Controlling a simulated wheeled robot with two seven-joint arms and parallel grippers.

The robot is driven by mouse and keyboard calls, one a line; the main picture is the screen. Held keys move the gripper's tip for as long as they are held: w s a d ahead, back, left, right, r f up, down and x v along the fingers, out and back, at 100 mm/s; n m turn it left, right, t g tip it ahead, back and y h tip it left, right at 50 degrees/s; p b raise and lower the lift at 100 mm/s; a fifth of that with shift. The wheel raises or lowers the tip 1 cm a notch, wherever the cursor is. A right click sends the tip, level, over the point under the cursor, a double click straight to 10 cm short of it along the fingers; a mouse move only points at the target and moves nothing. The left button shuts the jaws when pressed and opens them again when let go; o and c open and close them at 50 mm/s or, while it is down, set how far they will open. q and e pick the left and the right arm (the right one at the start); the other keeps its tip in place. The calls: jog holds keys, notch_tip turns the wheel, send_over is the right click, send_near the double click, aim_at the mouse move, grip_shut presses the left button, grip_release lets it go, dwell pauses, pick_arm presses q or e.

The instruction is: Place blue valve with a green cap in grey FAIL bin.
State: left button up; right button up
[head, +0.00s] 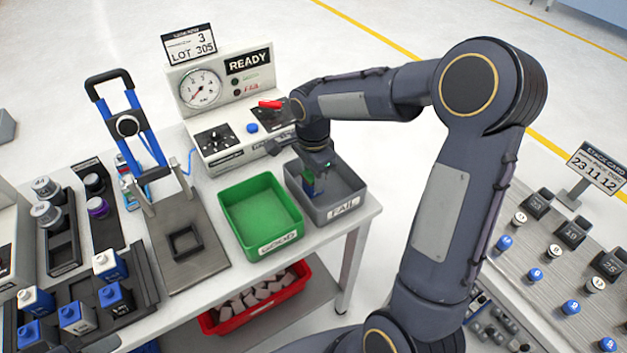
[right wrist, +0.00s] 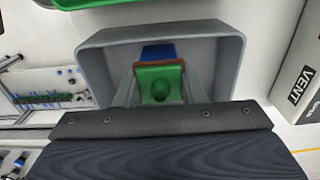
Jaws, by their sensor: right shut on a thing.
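The blue valve (head: 309,188) with a green cap is in my right gripper (head: 312,178), over the grey FAIL bin (head: 343,208) in the head view. In the right wrist view the green cap (right wrist: 160,84) faces the camera, and a bit of the blue body (right wrist: 158,52) shows beyond it. The gripper fingers are shut on the valve, inside the outline of the grey bin (right wrist: 226,50). I cannot tell whether the valve touches the bin floor. My left gripper is not in view.
The green GOOD bin (head: 268,240) stands just left of the FAIL bin. Behind them is the test panel (head: 235,150) with a gauge and a READY sign. A blue-handled press (head: 140,130) stands at left. A red crate (head: 255,312) with blocks is below the table.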

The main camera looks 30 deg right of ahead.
jog(key=shift+f, duration=1.05)
jog(key=shift+f, duration=0.2)
jog(key=o, duration=1)
jog(key=shift+r, duration=0.15)
